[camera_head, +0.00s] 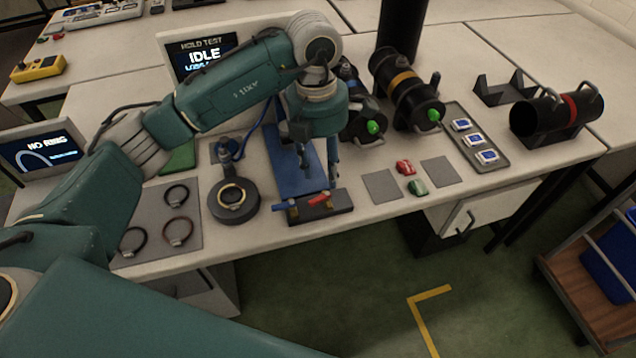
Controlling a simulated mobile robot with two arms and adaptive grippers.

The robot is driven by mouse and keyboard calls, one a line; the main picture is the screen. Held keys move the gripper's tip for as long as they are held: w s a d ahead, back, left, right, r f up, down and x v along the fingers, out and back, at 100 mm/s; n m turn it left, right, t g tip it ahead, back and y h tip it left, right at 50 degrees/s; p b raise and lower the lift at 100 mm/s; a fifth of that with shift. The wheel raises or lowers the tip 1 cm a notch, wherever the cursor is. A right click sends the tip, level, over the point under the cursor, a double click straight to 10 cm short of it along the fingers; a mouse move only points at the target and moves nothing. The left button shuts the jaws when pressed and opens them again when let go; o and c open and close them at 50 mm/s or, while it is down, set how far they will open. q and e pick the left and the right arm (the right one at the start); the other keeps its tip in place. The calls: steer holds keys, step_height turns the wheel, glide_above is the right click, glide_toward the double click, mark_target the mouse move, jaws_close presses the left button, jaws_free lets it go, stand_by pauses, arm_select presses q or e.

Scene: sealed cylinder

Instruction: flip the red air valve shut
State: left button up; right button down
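The red air valve (319,199) is a small red lever on a dark valve block at the front edge of the table. My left gripper (318,175) points down just above and behind the block, over a blue plate. Its two fingers are spread apart with nothing visible between them. The fingertips look close to the red lever, but I cannot tell whether they touch it. My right gripper is not in view.
A round dark fixture (233,203) with a ring stands left of the block. A grey mat (157,220) with several rings lies further left. Small red (405,167) and green (418,188) pieces lie near grey pads.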

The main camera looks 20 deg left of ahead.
mark_target(315, 198)
arm_select(q)
steer(key=shift+y, duration=0.4)
steer(key=f, duration=0.3)
steer(key=a+f+p, duration=0.1)
steer(key=f, duration=0.2)
steer(key=a+f+p, duration=0.1)
steer(key=f, duration=0.3)
steer(key=shift+w, duration=0.1)
steer(key=shift+f, duration=0.1)
steer(key=shift+c, duration=0.3)
jaws_close()
